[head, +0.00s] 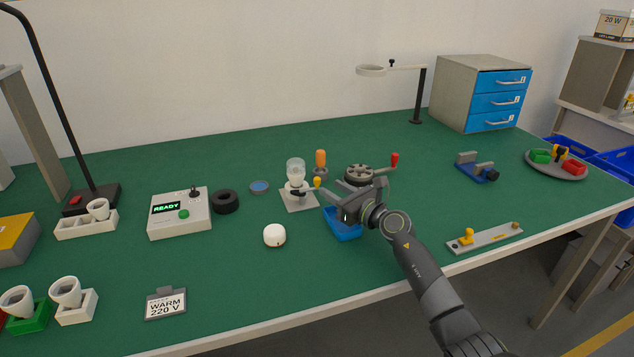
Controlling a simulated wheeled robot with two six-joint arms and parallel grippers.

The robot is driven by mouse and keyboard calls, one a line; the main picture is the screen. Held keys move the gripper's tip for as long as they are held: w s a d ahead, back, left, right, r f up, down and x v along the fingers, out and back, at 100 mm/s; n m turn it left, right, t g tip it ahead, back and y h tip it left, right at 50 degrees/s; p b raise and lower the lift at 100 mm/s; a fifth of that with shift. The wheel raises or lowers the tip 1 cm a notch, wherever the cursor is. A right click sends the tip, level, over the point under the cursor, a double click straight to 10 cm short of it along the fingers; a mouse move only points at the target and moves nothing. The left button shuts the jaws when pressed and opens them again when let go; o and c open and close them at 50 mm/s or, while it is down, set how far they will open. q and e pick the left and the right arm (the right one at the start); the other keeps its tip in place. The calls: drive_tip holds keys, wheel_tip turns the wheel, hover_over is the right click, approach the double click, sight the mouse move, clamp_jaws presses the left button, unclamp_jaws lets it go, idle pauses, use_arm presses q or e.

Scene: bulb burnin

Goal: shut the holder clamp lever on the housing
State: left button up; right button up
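The housing (296,171), whitish and translucent, stands upright in a holder on a grey base plate (299,203) near the middle of the table. The clamp lever (317,183) has a yellow knob and sticks up at the holder's right side. Whether it is fully open or partly swung is too small to tell. My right gripper (352,187) is just right of the lever, with its fingers spread and nothing seen between them. One fingertip is close to the yellow knob; contact cannot be told. My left gripper is out of view.
A blue tray (341,230) lies under my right gripper. A dark round device with a red-knobbed handle (395,160) stands just behind it. An orange-handled tool (320,160), a blue dish (259,187) and a white round-topped object (274,235) are near the holder.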

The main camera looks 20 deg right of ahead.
sight(319, 181)
drive_tip(key=b+x, duration=0.1)
drive_tip(key=x, duration=0.5)
drive_tip(key=shift+f+b, duration=0.1)
drive_tip(key=shift+b, duration=0.25)
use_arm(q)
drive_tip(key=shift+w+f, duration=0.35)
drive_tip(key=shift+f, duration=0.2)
use_arm(e)
drive_tip(key=shift+w+a, duration=0.25)
drive_tip(key=shift+w, duration=0.25)
